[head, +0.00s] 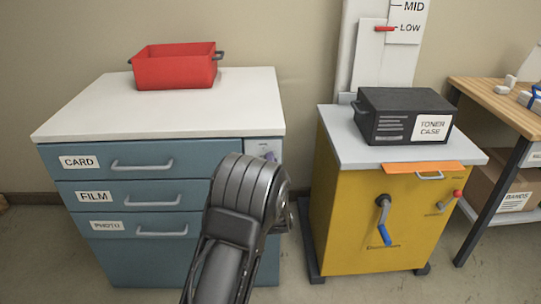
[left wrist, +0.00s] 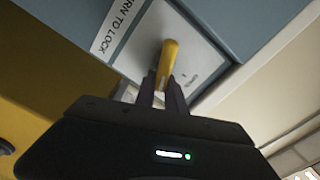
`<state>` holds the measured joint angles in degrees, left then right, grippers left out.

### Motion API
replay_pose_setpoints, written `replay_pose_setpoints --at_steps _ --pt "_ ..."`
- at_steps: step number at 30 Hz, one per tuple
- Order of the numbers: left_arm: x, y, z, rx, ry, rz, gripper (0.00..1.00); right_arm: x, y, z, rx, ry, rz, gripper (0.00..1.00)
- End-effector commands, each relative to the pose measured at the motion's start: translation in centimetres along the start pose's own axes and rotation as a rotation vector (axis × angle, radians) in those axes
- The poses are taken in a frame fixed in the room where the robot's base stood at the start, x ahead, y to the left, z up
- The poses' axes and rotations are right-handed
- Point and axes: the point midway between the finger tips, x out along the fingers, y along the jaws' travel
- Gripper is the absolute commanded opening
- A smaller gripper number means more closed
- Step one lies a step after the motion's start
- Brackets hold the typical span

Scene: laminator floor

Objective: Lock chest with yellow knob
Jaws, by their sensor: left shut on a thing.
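The chest (head: 145,262) is a blue cabinet with a white top and drawers labelled CARD, FILM and PHOTO; all its drawers look closed. A pale lock panel (head: 263,148) is at its front right, partly hidden by my left arm. In the left wrist view the panel (left wrist: 190,62) carries a TURN TO LOCK label (left wrist: 117,25) and the yellow knob (left wrist: 169,56). My left gripper (left wrist: 163,88) is shut on the yellow knob. In the head view the knob and the fingertips are hidden behind my wrist. My right gripper is not in view.
A red bin (head: 175,68) stands on the chest top. To the right, past a floor gap, is a yellow cabinet (head: 345,200) with a blue-handled crank (head: 383,215) and a black toner case (head: 402,115) on top. A wooden table (head: 500,105) is at far right.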

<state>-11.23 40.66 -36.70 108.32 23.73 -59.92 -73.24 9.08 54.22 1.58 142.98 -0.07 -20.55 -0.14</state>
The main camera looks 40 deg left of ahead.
Motion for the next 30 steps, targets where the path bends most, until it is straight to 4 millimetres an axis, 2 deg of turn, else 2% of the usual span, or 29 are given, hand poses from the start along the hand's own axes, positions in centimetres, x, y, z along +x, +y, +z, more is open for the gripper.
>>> replay_pose_setpoints --at_steps 3,15,30 --pt "-0.1 0.2 -0.2 0.110 0.001 0.003 0.00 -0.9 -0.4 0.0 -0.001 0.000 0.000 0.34" --pt "0.0 1.1 0.1 0.388 0.001 0.002 0.00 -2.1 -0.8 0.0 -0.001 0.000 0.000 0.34" --pt "0.0 1.3 0.3 0.457 0.000 0.002 0.00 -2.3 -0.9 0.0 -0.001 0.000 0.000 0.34"
